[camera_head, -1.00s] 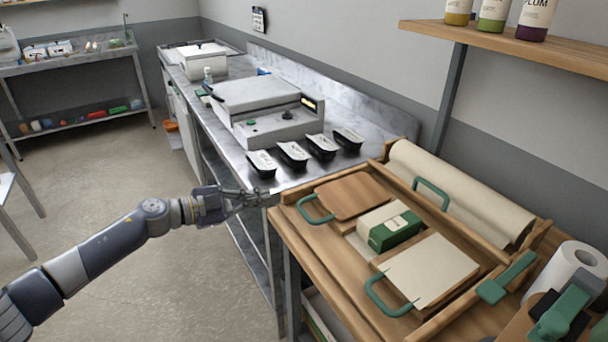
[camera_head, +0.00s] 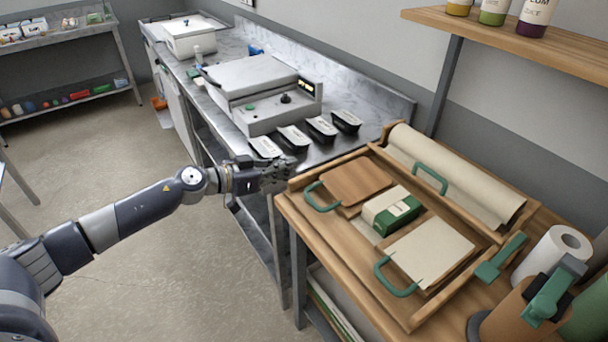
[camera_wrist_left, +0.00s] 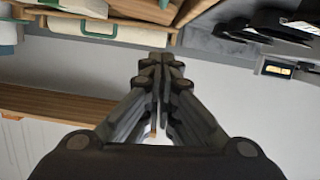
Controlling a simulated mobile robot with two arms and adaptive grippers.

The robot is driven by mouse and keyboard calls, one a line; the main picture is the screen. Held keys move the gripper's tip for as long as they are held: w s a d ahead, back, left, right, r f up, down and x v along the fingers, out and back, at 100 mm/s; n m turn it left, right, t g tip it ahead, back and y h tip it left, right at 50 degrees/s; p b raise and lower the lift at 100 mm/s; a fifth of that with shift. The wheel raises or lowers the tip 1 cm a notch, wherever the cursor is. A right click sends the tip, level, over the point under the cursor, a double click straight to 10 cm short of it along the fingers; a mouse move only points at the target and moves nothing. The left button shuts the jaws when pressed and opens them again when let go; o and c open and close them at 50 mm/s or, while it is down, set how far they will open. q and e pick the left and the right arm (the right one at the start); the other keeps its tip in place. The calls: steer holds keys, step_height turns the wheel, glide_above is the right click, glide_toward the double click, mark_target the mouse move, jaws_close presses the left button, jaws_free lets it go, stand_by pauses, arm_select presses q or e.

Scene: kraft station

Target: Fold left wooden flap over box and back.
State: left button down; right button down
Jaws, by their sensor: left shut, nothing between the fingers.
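The left wooden flap (camera_head: 355,184) lies open and flat on the left part of the wooden station, with a green handle (camera_head: 320,198) on its left edge. The green and white box (camera_head: 393,210) sits in the middle, between this flap and the paper-covered right flap (camera_head: 430,250). My left gripper (camera_head: 289,170) is shut and empty, beyond the station's left corner and left of the flap, apart from the handle. In the left wrist view its fingers (camera_wrist_left: 161,65) are together, with a green handle (camera_wrist_left: 85,28) at the upper left. My right gripper is not in view.
A roll of brown paper (camera_head: 455,180) lies along the station's back. Several black trays (camera_head: 320,130) and a grey sealing machine (camera_head: 262,90) stand on the metal counter beyond my gripper. A white paper roll (camera_head: 550,255) stands at the right. Open floor lies at the left.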

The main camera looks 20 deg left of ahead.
arm_select(q)
steer(key=w+d+f, duration=0.1)
steer(key=f, duration=0.1)
steer(key=w+d+f, duration=0.2)
steer(key=shift+w+d, duration=0.2)
steer(key=shift+w, duration=0.1)
steer(key=shift+f+b, duration=0.35)
steer(key=shift+f, duration=0.3)
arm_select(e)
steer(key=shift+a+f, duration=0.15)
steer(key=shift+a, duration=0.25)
arm_select(q)
steer(key=shift+a+f+n, duration=0.2)
steer(key=shift+f+n, duration=0.3)
steer(key=shift+f, duration=0.75)
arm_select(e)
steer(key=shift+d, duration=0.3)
